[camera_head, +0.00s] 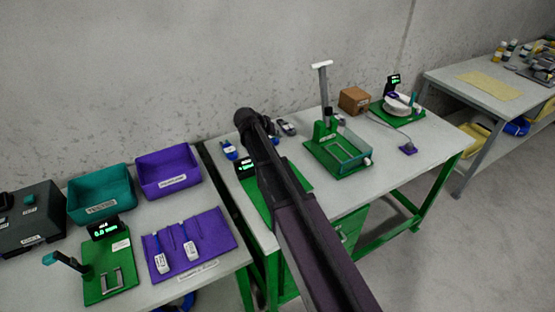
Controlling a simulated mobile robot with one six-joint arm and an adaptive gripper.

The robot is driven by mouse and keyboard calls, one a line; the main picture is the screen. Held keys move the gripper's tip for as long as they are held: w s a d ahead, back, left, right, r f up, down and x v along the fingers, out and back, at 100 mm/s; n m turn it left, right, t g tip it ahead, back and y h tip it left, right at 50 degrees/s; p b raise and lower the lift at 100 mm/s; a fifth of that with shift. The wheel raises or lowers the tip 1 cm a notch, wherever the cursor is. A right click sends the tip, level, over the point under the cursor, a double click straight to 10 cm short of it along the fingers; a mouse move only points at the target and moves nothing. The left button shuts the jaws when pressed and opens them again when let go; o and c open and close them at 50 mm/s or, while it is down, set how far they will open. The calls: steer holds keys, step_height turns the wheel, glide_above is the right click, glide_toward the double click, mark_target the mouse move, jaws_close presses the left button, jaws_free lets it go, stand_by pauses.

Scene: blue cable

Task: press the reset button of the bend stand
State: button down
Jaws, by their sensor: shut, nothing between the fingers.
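I cannot tell for sure which station is the bend stand; the labels are too small to read. One green stand (110,282) with a lit display and a dark lever is on the left table. Another green base (259,199) with a display (246,167) is partly hidden behind my arm. A green stand with a tall grey column (323,90) and a clear-sided tray is mid-table. A green stand with a round white disc (397,106) and a display is at the far right of that table. No reset button can be made out. My gripper is not visible.
My dark arm crosses the middle table (400,160). A small purple block (407,148) on a cable and a brown box (354,100) lie there. Teal (100,205) and purple (168,180) bins and a purple mat (210,232) with tools are left. A gap separates the right table (510,110).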

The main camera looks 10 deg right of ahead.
steer(key=shift+f+b, duration=4.25)
steer(key=shift+f, duration=0.1)
steer(key=shift+f, duration=0.1)
steer(key=shift+f+b, duration=0.35)
steer(key=shift+b, duration=0.1)
